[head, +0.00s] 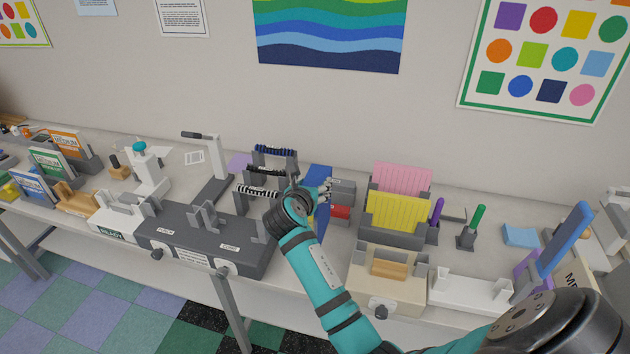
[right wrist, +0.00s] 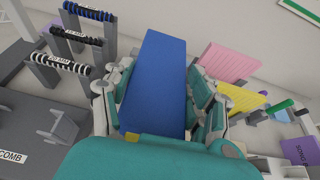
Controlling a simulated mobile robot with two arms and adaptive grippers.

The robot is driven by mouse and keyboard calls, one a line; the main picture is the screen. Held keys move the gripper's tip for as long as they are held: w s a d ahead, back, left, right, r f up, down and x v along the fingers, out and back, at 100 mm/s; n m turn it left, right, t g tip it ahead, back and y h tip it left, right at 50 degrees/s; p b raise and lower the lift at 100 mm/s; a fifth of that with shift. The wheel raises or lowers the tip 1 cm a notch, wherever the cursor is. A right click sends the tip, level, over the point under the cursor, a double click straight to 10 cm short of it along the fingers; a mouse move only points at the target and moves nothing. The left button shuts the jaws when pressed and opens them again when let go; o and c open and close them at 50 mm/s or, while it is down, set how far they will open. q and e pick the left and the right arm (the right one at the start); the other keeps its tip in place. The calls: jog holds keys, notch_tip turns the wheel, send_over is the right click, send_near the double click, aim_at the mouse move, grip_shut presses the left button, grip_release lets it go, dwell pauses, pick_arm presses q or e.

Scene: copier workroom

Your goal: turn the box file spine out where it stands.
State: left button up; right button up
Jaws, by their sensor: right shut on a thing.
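The box file, a blue upright block (right wrist: 155,75), fills the middle of the right wrist view. My right gripper (right wrist: 162,100) is shut on it, with fingers along both of its sides. In the head view the blue box file (head: 319,176) shows behind and beside my right gripper (head: 318,194), between the comb racks and the folder holders. The gripper and forearm hide much of it there. I cannot tell which face is its spine. My left gripper is in neither view.
Left stand racks of black, white and blue combs (head: 275,151) and the grey punch machine (head: 205,238). Close on the right are grey and red blocks (head: 342,190), then yellow (head: 397,213) and pink folders (head: 402,178). A purple marker (head: 437,211) stands beside them.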

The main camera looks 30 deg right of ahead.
jog(key=shift+a+r, duration=0.1)
jog(key=shift+r+p, duration=0.15)
jog(key=shift+p, duration=0.45)
jog(key=shift+s, duration=0.1)
pick_arm(q)
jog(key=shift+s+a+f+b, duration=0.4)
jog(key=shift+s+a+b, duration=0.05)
jog(key=shift+b, duration=0.5)
pick_arm(e)
notch_tip(320, 180, down, 8)
jog(key=shift+f, duration=0.45)
jog(key=o, duration=1.8)
jog(key=shift+f, duration=0.1)
jog(key=shift+o, duration=0.2)
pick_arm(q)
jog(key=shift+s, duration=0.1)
pick_arm(e)
jog(key=shift+s+a, duration=0.1)
